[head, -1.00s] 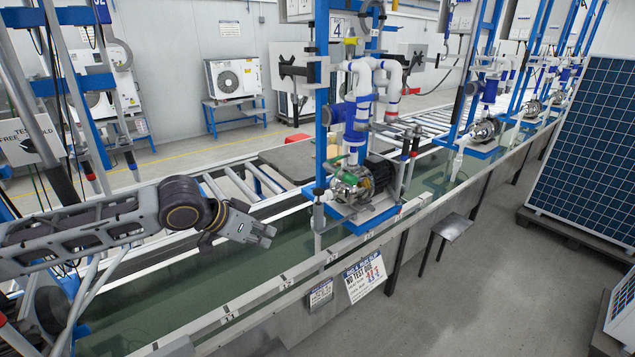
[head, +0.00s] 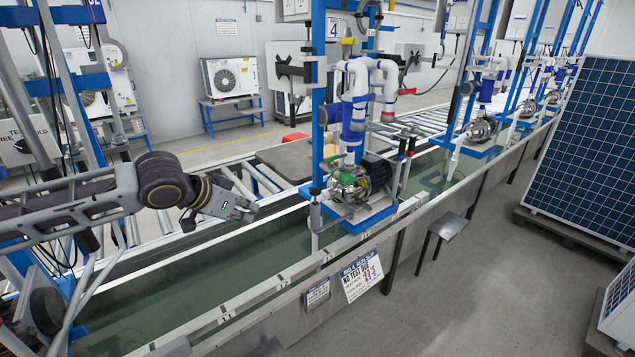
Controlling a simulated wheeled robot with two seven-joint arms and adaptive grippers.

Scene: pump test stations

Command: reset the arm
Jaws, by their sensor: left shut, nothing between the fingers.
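My left arm reaches in from the left edge of the head view. Its gripper (head: 243,212) hangs over the green water trough (head: 180,275), its fingers pointing right. The fingers are closed together with nothing seen between them. The gripper is apart from the nearest pump (head: 362,180), which sits on a blue-edged stand to the right. My right gripper is not seen in the view.
White pipes (head: 358,95) and a blue frame (head: 319,100) rise above the pump. A sign (head: 361,276) hangs on the trough's front rail (head: 300,265). A small metal stool (head: 448,226) and a solar panel (head: 580,160) stand right. The grey floor between them is open.

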